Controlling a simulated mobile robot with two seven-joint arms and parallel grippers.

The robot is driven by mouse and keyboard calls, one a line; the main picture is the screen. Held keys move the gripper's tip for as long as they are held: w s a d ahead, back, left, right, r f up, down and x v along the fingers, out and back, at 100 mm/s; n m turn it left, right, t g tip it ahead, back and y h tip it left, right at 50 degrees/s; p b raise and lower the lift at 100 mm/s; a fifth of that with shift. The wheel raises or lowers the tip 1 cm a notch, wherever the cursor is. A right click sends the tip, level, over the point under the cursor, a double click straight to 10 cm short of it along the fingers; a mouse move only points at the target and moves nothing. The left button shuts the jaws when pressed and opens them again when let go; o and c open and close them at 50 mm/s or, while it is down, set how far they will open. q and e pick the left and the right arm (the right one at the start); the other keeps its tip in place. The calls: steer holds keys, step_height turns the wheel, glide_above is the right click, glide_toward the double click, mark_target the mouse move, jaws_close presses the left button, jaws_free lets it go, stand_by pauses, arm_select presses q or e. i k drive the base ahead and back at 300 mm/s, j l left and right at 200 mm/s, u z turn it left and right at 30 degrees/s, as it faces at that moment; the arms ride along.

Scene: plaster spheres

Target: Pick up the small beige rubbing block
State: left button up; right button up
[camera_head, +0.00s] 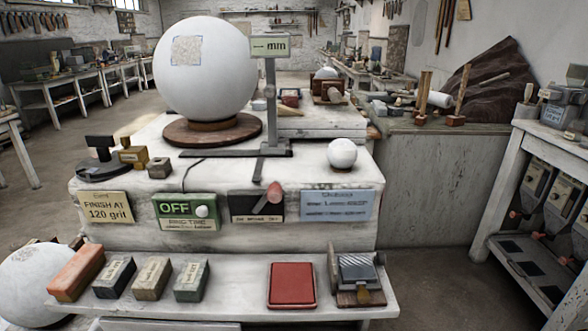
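A row of labelled rubbing blocks lies on the low front shelf (235,300). From left to right they are a larger orange-red block (76,274), a dark grey block (114,279), a beige-brown block (151,280) and a grey-green block (192,282). The beige-brown block stands apart from its neighbours with narrow gaps, and its label is too small to read. A small grey-beige block (159,168) with a dark mark on top sits on the upper plinth. Neither of my grippers is in view.
A large white sphere (206,90) rests on a round wooden base behind a "mm" gauge stand (270,90). A red pad (291,285) and a metal-topped fixture (357,276) occupy the shelf's right. Signs, including a green OFF sign (177,209), line the plinth front.

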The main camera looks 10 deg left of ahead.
mark_target(152, 281)
steer(key=u, duration=1.3)
